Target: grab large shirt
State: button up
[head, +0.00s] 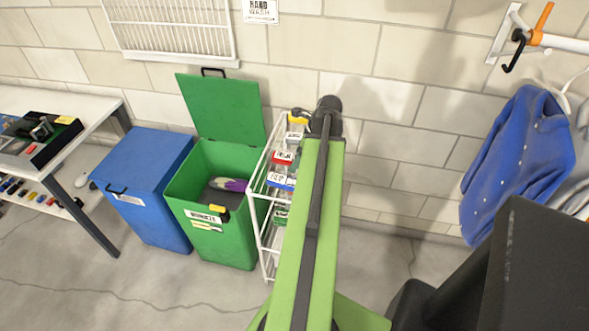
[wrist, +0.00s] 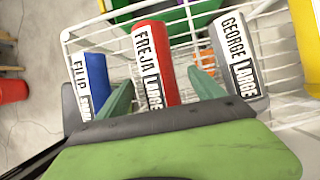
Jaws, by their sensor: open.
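In the wrist view, a red rolled shirt (wrist: 150,42) is labelled "FREJA LARGE". My gripper (wrist: 163,90) is open, with one green finger on each side of the red roll's near end; contact cannot be told. In the head view, rolls with labels, including a red one (head: 283,157), lie on a white wire rack (head: 254,190). My arm hides the rack's right side and the gripper's fingers.
An open green bin (head: 225,240) with its lid raised stands close left of the rack. A closed blue bin (head: 145,160) and a white table (head: 95,103) are farther left. A blue spotted shirt (head: 520,155) hangs at the right. Bare floor lies in front of the bins.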

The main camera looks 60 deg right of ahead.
aim_at(293, 155)
jog(key=shift+r, duration=0.1)
jog(key=c, duration=1.6)
jog(key=shift+r+p, duration=0.65)
jog(key=shift+p, duration=0.1)
notch_tip(293, 155, up, 4)
jog(key=p, duration=0.4)
jog(key=s+d+r+p, duration=0.1)
jog(key=s+r+p, duration=0.4)
jog(key=s, duration=0.6)
jog(key=shift+s+d+r+p, duration=0.3)
jog(key=shift+d+r+p, duration=0.05)
